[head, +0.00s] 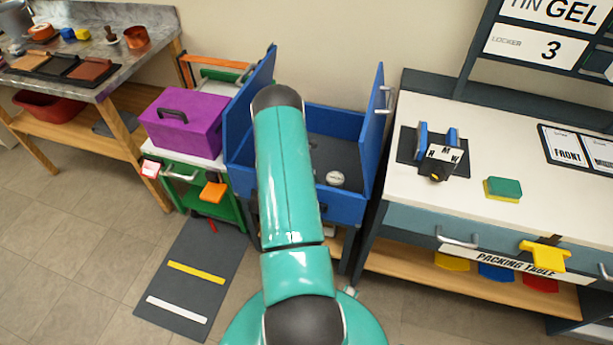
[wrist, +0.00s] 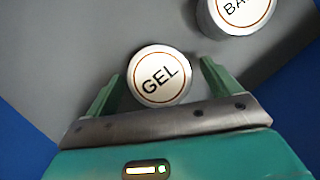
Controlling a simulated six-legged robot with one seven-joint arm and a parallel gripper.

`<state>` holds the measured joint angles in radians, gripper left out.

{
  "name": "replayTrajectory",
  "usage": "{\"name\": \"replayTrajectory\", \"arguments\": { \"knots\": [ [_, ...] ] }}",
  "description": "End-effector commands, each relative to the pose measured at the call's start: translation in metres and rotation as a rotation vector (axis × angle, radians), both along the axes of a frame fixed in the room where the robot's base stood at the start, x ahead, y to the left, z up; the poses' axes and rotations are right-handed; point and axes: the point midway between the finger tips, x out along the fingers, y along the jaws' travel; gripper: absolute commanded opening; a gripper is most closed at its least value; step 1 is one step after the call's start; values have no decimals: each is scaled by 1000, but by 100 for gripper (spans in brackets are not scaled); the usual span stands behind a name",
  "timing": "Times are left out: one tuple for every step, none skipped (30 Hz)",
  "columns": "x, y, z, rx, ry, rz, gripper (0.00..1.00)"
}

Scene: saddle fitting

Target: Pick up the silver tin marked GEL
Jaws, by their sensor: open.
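The silver tin marked GEL (wrist: 160,76) shows in the wrist view, its round white lid with a dark ring facing the camera. My gripper (wrist: 160,72) is open, with one green finger on each side of the tin in the picture. I cannot tell whether the fingers touch it or how far down they reach. In the head view my teal arm hides the gripper. One small round pale-topped tin (head: 335,178) shows inside the open blue box (head: 347,208); its label is too small to read.
A second silver tin, its label partly cut off as "BA" (wrist: 238,12), stands close by, up and right of the GEL tin. Blue walls border the grey floor. The box's raised blue flaps (head: 371,128) stand either side. A purple case (head: 185,128) and white packing table (head: 470,205) flank it.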

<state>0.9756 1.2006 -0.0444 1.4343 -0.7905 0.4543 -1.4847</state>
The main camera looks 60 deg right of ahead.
Motion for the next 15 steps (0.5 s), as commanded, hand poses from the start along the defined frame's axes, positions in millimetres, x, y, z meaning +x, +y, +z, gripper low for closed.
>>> {"name": "replayTrajectory", "arguments": {
  "knots": [
    [0,0,0,0,-1,0,89],
    [0,0,1,0,-1,0,89],
    [0,0,1,0,-1,0,89],
    [0,0,1,0,-1,0,87],
    [0,0,1,0,-1,0,81],
    [0,0,1,0,-1,0,73],
    [0,0,1,0,-1,0,67],
    [0,0,1,0,-1,0,62],
    [0,0,1,0,-1,0,54],
    [0,0,1,0,-1,0,48],
    [0,0,1,0,-1,0,42],
    [0,0,1,0,-1,0,36],
    [0,0,1,-1,0,0,36],
    [0,0,1,-1,0,0,36],
    [0,0,1,-1,0,0,36]
  ]
}}
